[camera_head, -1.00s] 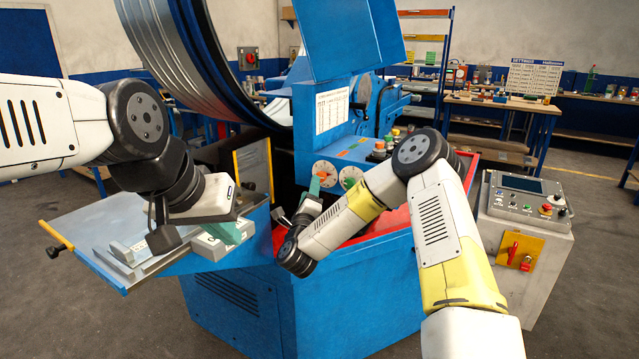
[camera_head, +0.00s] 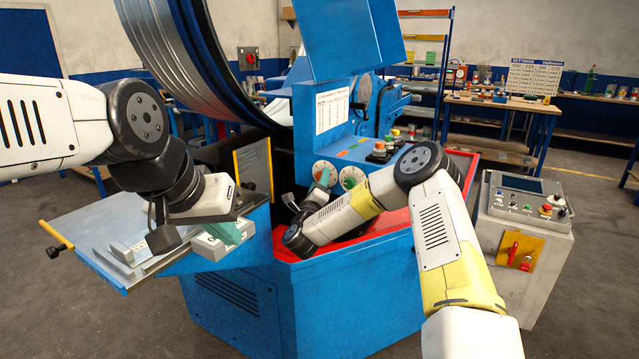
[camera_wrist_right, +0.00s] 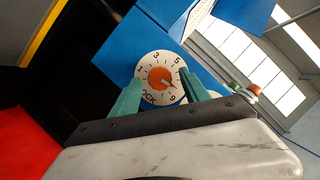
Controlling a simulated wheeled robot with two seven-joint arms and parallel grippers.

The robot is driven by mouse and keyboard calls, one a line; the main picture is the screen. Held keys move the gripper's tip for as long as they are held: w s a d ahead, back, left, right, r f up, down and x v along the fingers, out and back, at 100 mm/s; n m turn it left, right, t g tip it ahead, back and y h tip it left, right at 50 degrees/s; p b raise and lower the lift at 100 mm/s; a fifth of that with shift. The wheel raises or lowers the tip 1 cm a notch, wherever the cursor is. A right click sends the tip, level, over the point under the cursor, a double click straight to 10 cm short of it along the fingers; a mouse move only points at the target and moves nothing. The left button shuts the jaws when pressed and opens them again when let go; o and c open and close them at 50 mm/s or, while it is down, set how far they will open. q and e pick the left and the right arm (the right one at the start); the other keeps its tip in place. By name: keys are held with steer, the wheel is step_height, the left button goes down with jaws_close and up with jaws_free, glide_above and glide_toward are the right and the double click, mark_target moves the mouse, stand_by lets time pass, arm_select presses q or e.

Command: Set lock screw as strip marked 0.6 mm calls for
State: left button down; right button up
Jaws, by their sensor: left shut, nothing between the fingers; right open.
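The left dial (camera_head: 325,172) on the blue machine panel is a white disc with an orange-red knob. In the right wrist view the dial (camera_wrist_right: 160,78) shows numbers and lettering ending in "OCK". My right gripper (camera_wrist_right: 158,92) is open, its green fingers on either side of the dial; whether they touch it is unclear. In the head view my right wrist partly hides this area. A second dial (camera_head: 352,178) with a green knob sits to its right. My left gripper (camera_head: 231,231) is shut and empty over the side table. A printed chart (camera_head: 332,110) is on the machine, too small to read.
A large ribbed metal duct ring (camera_head: 160,45) stands at the upper left. The side table (camera_head: 95,235) holds grey blocks. A red-rimmed opening (camera_head: 395,222) lies below the panel. A control box (camera_head: 525,200) stands at right. A settings board (camera_head: 535,77) is at the back.

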jaws_close()
steer(key=shift+n, duration=0.4)
steer(key=n+g, duration=0.2)
steer(key=n, duration=0.2)
steer(key=r+n+g, duration=0.1)
steer(key=n+g, duration=0.1)
steer(key=n, duration=0.3)
steer(key=n+g, duration=0.1)
steer(key=n, duration=0.4)
steer(key=shift+a+r+g+y, duration=0.2)
steer(key=shift+g+y, duration=0.1)
steer(key=shift+g, duration=0.1)
steer(key=n+h, duration=0.1)
steer(key=n+g, duration=0.1)
steer(key=n, duration=0.1)
steer(key=shift+w+a+n+g+h, duration=0.1)
steer(key=shift+n+g+h, duration=0.2)
steer(key=shift+h, duration=0.1)
